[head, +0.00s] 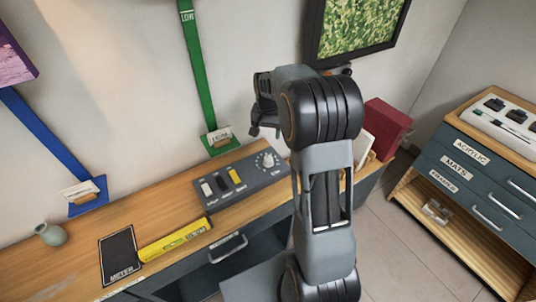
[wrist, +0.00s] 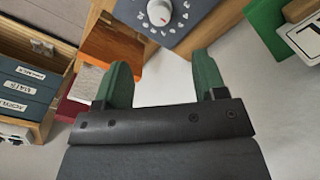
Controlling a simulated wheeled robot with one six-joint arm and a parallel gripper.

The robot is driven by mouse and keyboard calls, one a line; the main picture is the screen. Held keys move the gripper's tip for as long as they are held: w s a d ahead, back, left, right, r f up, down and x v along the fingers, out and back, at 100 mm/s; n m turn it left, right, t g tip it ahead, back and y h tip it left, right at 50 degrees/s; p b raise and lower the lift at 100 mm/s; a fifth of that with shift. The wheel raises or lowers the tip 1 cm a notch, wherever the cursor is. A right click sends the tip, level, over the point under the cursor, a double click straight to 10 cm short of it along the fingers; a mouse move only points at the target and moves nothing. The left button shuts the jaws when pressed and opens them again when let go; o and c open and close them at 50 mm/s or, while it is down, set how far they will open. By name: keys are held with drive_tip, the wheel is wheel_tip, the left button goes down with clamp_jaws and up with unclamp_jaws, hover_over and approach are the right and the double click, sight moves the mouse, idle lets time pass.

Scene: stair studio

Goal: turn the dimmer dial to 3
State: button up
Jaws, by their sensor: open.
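The dimmer dial (head: 267,160) is a round white knob at the right end of a dark grey control panel (head: 222,196) on the wooden bench. In the head view my gripper (head: 262,128) is above and behind the dial, near the wall, partly hidden by my arm.
The panel also carries white, black and yellow sliders. A yellow bar (head: 174,240), a dark meter pad (head: 120,258) and a vase (head: 51,234) lie to the left. A green strap (head: 198,75) hangs on the wall. A red box (head: 386,125) stands right of my arm.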

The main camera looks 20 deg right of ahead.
sight(268, 157)
drive_tip(key=f, duration=0.5)
drive_tip(key=f+p, duration=0.1)
drive_tip(key=f, duration=0.3)
drive_tip(key=w+f+p, duration=0.1)
drive_tip(key=f, duration=0.4)
drive_tip(key=shift+d+f, duration=0.35)
drive_tip(key=shift+d, duration=0.05)
drive_tip(key=c, duration=0.9)
drive_tip(key=shift+c, duration=0.2)
drive_tip(key=shift+b, duration=0.3)
drive_tip(key=n+b, duration=0.2)
drive_tip(key=n, duration=0.2)
drive_tip(key=shift+f, duration=0.1)
drive_tip(key=n+b, duration=0.2)
drive_tip(key=n, duration=0.3)
drive_tip(key=shift+n, duration=0.4)
drive_tip(key=shift+n+b, duration=0.3)
drive_tip(key=shift+b, duration=0.05)
